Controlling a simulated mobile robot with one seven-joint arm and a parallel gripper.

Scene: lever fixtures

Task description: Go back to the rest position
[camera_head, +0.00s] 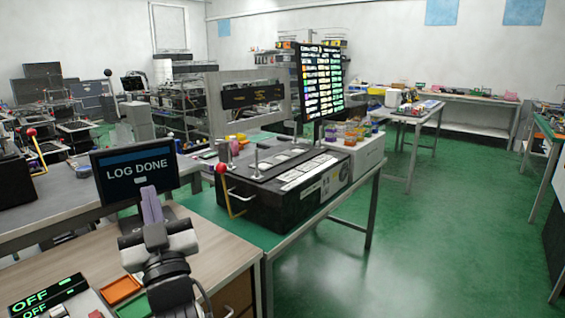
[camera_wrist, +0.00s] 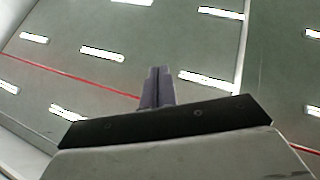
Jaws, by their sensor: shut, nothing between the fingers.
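My gripper (camera_head: 151,205) points upward in the head view, in front of the monitor (camera_head: 135,170) that reads "LOG DONE". Its two purple-grey fingers are together with nothing between them. In the wrist view my gripper (camera_wrist: 158,72) is also shut and empty, and the view behind it is the ceiling with its lights. A black lever box (camera_head: 285,190) stands on the green-topped table to the right of my gripper. A lever with a red ball knob (camera_head: 222,168) and a yellow arm is on the box's left side. My gripper is apart from it.
A wooden desk (camera_head: 225,250) lies below my gripper, with an orange tray (camera_head: 120,289) and green "OFF" displays (camera_head: 48,297) at the lower left. Another red-knob lever (camera_head: 31,132) stands at the far left. The green floor (camera_head: 430,240) on the right is open.

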